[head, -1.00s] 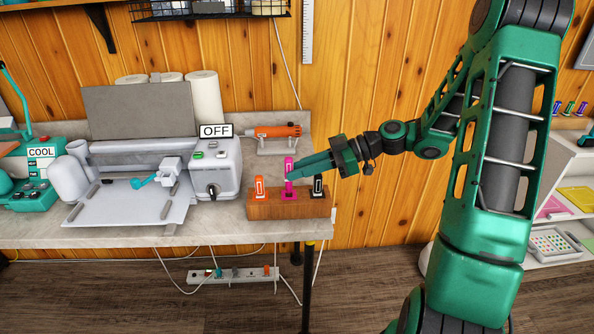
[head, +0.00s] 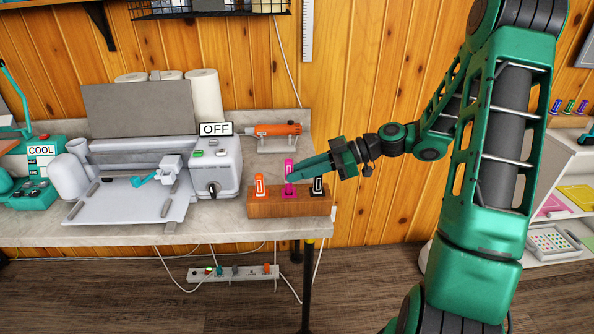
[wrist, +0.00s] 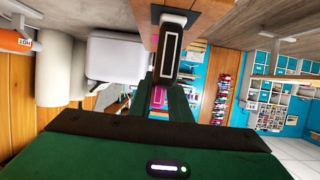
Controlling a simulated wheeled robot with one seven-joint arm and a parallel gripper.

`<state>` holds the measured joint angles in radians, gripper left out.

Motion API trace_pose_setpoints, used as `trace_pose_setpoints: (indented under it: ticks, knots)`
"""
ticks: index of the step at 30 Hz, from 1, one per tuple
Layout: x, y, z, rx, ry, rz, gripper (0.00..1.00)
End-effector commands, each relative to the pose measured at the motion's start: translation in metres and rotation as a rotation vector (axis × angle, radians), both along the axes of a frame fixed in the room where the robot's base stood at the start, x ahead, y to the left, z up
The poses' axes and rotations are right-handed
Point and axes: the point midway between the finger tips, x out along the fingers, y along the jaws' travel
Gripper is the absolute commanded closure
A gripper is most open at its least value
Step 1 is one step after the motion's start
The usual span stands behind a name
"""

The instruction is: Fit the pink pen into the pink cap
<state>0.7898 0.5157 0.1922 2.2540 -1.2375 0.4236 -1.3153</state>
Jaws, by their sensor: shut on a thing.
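The pink pen (head: 289,166) stands upright at the middle place of the wooden block (head: 262,210), between an orange cap and a black cap. The pink cap (head: 289,193) is at its foot in the block. My gripper (head: 294,174) reaches in from the right and is shut on the pink pen. The wrist view shows my two green fingers with a bit of pink (wrist: 158,97) between them. The black cap (wrist: 172,48) hides part of the fingertips there, so I cannot tell how deep the pen sits.
An orange cap (head: 259,185) and a black cap (head: 318,185) flank the pink one closely. The cutting machine (head: 215,165) stands to the left on the table. An orange tool (head: 277,130) lies on a stand behind the block.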

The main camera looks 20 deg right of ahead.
Motion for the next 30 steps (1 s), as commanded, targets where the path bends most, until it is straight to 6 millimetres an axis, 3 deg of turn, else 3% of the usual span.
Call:
trace_pose_setpoints:
  ticks: [10, 11, 13, 14, 23, 30]
  knots:
    - [0.0, 0.0, -0.008, 0.001, 0.0, 0.001, 1.0]
    - [0.0, 0.0, -0.008, 0.001, 0.0, 0.0, 0.81]
    - [0.0, 0.0, -0.008, 0.0, 0.0, 0.0, 0.64]
    - [0.0, 0.0, -0.008, 0.0, 0.0, 0.0, 0.61]
    - [0.0, -0.001, -0.007, 0.0, 0.0, -0.001, 0.61]
    - [-0.007, -0.026, 0.002, -0.002, -0.002, -0.006, 0.61]
